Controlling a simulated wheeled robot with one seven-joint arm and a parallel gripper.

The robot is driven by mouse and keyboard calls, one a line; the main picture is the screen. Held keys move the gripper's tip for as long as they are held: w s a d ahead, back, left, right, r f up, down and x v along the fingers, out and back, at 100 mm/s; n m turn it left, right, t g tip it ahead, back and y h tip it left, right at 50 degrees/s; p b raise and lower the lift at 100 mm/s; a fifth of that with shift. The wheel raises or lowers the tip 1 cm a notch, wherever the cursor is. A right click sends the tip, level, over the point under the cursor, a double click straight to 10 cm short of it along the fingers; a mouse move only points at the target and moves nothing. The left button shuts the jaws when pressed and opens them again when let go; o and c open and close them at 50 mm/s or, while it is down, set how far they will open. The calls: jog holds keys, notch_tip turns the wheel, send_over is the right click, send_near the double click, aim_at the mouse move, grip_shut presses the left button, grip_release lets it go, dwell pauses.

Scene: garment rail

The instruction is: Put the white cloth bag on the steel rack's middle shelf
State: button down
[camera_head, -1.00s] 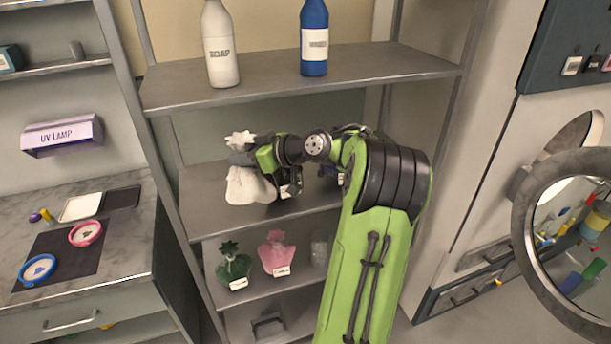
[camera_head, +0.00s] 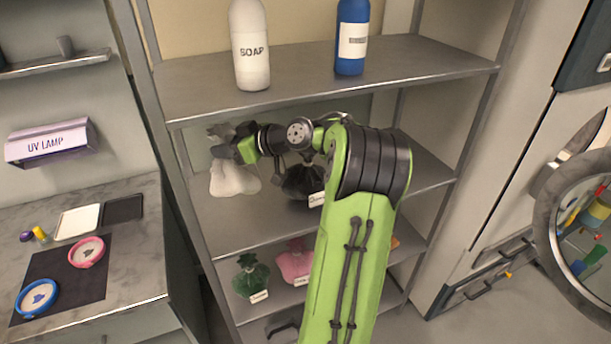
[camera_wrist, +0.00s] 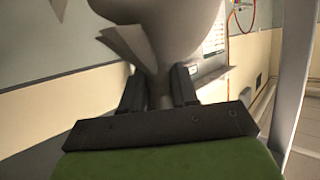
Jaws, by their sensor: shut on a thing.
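The white cloth bag (camera_head: 234,178) hangs at the left end of the steel rack's middle shelf (camera_head: 235,226), in the head view. My gripper (camera_head: 223,144) is shut on the bag's gathered neck. The bag's base is at about the height of the middle shelf; I cannot tell whether it touches. In the wrist view the bag (camera_wrist: 165,25) fills the top centre, its neck pinched between the two dark fingers of my gripper (camera_wrist: 160,88). A black bag (camera_head: 303,183) with a white tag stands on the middle shelf, partly behind my arm.
The top shelf (camera_head: 300,85) holds a white soap bottle (camera_head: 251,50) and a blue bottle (camera_head: 352,38). The lower shelf holds a green bag (camera_head: 251,278) and a pink bag (camera_head: 293,262). A marble counter (camera_head: 135,225) stands at left. The middle shelf's front left is clear.

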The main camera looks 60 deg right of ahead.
aim_at(234, 181)
jog(key=shift+s, duration=0.1)
notch_tip(234, 181, down, 10)
jog(key=shift+s+r+b, duration=0.1)
jog(key=shift+b, duration=0.4)
jog(key=c, duration=0.8)
grip_release()
